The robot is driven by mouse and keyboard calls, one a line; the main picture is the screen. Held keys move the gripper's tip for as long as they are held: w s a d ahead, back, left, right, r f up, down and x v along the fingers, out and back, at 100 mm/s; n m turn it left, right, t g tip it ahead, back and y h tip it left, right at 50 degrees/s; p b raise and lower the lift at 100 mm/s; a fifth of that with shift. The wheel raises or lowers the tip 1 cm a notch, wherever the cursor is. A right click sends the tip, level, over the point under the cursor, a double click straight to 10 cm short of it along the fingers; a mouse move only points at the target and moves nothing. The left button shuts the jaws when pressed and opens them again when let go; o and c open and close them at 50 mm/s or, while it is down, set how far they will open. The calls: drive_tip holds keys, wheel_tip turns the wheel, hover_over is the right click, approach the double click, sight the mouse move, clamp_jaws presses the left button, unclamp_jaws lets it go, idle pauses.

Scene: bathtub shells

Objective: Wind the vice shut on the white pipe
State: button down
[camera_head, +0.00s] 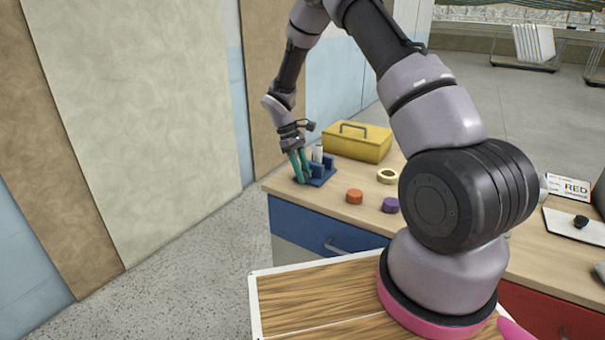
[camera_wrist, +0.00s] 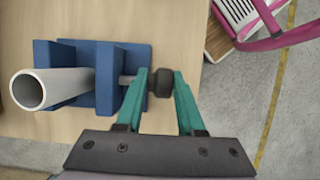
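The blue vice (camera_wrist: 106,75) is at the left of the wrist view, on the wooden bench top. The white pipe (camera_wrist: 62,85) lies between its blue jaws, its open end facing left. A short grey screw runs from the vice's right side to a black knob (camera_wrist: 161,83). The teal fingers of my gripper (camera_wrist: 161,76) are apart, one on each side of the knob. Little gap shows there; I cannot tell whether they press on it. In the head view my gripper (camera_head: 299,164) points down at the vice (camera_head: 321,174), partly covering it.
A yellow toolbox (camera_head: 358,141) stands behind the vice. An orange piece (camera_head: 354,196), a purple piece (camera_head: 390,205) and a yellowish ring (camera_head: 387,176) lie to the right on the bench (camera_head: 325,205). A wall stands left of the bench, with open floor between.

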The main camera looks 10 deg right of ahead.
drive_tip(key=shift+s+a, duration=0.15)
drive_tip(key=shift+s, duration=0.1)
drive_tip(key=shift+s+t+y, duration=0.2)
drive_tip(key=shift+t+y, duration=0.6)
drive_tip(key=shift+y, duration=0.1)
drive_tip(key=t+y, duration=0.2)
drive_tip(key=d+t+y, duration=0.1)
drive_tip(key=shift+s+f+t+y, duration=0.25)
drive_tip(key=shift+t+y, duration=0.15)
drive_tip(key=shift+s+f+t+y, duration=0.1)
drive_tip(key=shift+f+t+y, duration=0.05)
drive_tip(key=shift+t+y, duration=0.45)
drive_tip(key=shift+s+f+t+y, duration=0.1)
drive_tip(key=shift+t+y, duration=0.5)
drive_tip(key=shift+a+f+t+y, duration=0.1)
drive_tip(key=shift+t+y, duration=0.8)
drive_tip(key=shift+y, duration=0.2)
drive_tip(key=c, duration=0.7)
unclamp_jaws()
drive_tip(key=shift+a, duration=0.15)
